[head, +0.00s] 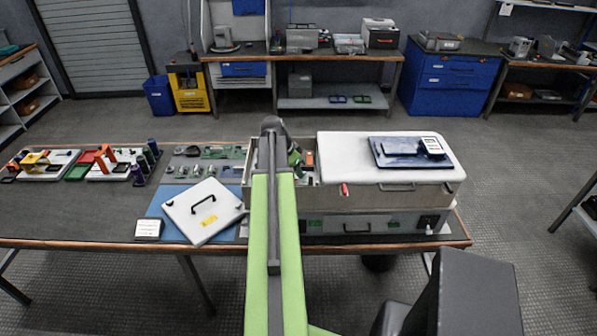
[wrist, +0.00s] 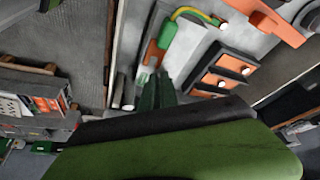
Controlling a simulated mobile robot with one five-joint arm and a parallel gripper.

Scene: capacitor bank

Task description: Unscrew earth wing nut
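My green arm reaches over the workbench, and its end with my gripper (head: 295,160) dips into the open left part of a white cabinet (head: 335,198). The fingertips are mostly hidden there. In the wrist view a yellow-green striped wire (wrist: 190,13) curves down to a green piece (wrist: 167,33) beside an orange strip (wrist: 152,54). Dark green upright shapes (wrist: 155,92) stand just beyond the green and black body of my wrist. I cannot tell whether they are fingers or a fitting. The wing nut itself cannot be made out clearly.
A removed white cover (head: 203,211) with a black handle lies on a blue mat (head: 172,205) left of the cabinet. A dark tray with a meter (head: 432,146) sits on the cabinet's closed right top. Orange blocks (wrist: 222,81) and an orange bar (wrist: 265,20) are inside the cabinet.

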